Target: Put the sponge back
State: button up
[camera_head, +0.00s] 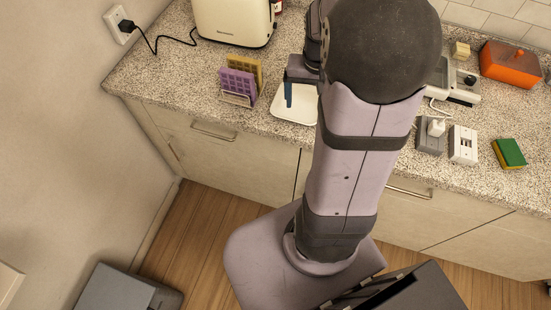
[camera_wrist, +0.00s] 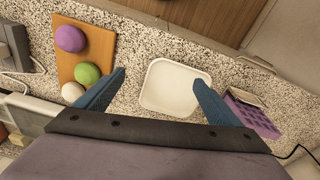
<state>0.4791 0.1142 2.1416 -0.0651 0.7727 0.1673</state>
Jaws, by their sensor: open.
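The sponge (camera_head: 510,153), green on top with a yellow side, lies flat on the speckled counter at the right in the head view. It is not seen in the wrist view. My gripper (camera_wrist: 158,77) is open with nothing between its blue fingers. It hangs above a white square tray (camera_wrist: 170,90), which also shows in the head view (camera_head: 292,112), well to the left of the sponge. In the head view my arm hides part of the gripper and the counter behind it. I cannot tell which thing is the sponge's holder.
A rack with purple and yellow waffle-like pieces (camera_head: 238,86) stands left of the tray. A cream toaster (camera_head: 232,22) is behind. An orange board (camera_wrist: 67,30) holds several balls.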

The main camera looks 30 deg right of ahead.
jog(key=s+a+f+n, duration=0.1)
jog(key=s+a+n, duration=0.2)
jog(key=a, duration=0.5)
jog(key=s+a+f+n+y, duration=0.1)
jog(key=s+a+n, duration=0.3)
jog(key=a, duration=0.5)
jog(key=shift+s+a+f+g, duration=0.15)
jog(key=shift+s+f+g, duration=0.25)
jog(key=shift+s+f, duration=0.45)
